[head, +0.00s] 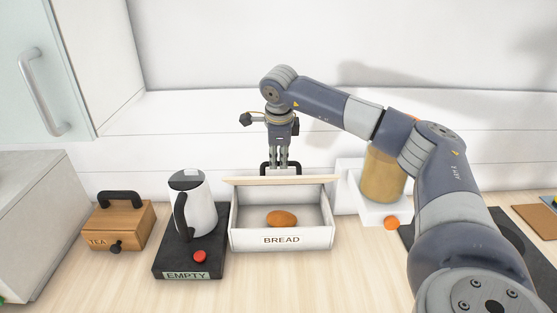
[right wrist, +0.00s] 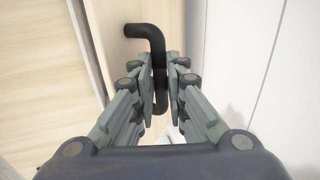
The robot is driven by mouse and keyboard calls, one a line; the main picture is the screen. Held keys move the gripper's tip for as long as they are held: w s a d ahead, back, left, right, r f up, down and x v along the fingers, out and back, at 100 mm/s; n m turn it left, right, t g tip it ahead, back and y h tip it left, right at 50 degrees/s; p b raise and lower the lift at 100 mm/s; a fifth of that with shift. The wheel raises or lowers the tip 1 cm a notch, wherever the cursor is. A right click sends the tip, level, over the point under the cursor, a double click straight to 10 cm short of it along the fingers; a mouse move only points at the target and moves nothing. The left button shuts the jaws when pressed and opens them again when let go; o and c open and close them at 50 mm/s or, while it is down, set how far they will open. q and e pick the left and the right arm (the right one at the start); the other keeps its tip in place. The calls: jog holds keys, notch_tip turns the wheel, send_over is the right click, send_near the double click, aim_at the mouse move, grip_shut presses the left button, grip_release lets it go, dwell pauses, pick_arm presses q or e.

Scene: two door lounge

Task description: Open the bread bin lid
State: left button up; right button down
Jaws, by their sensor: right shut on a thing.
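The white bread bin (head: 281,240), marked BREAD, stands on the counter with a brown loaf (head: 282,218) visible inside. Its wooden lid (head: 255,181) is raised and shows nearly edge-on along the back of the bin. My right gripper (head: 281,166) is above the back of the bin, pointing down, shut on the lid's black handle (head: 267,168). In the right wrist view the black handle (right wrist: 150,35) passes between the two fingers of the gripper (right wrist: 165,80), beside the pale wooden lid (right wrist: 60,60). My left gripper is not in view.
A white kettle (head: 200,208) stands on a dark base marked EMPTY just left of the bin. A wooden TEA box (head: 130,225) is farther left. A tan canister (head: 382,177) and an orange ball (head: 391,223) are to the right. The counter front is clear.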

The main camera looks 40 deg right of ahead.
jog(key=w+d+r+p, duration=0.2)
jog(key=w+d+p, duration=0.2)
jog(key=w+d, duration=0.1)
jog(key=shift+w+d+r+p, duration=0.25)
jog(key=shift+w+p, duration=0.05)
jog(key=shift+w, duration=0.45)
jog(key=c, duration=1.6)
grip_release()
jog(key=shift+f, duration=0.1)
jog(key=v, duration=1.1)
jog(key=shift+w+r, duration=0.2)
jog(key=shift+r, duration=0.2)
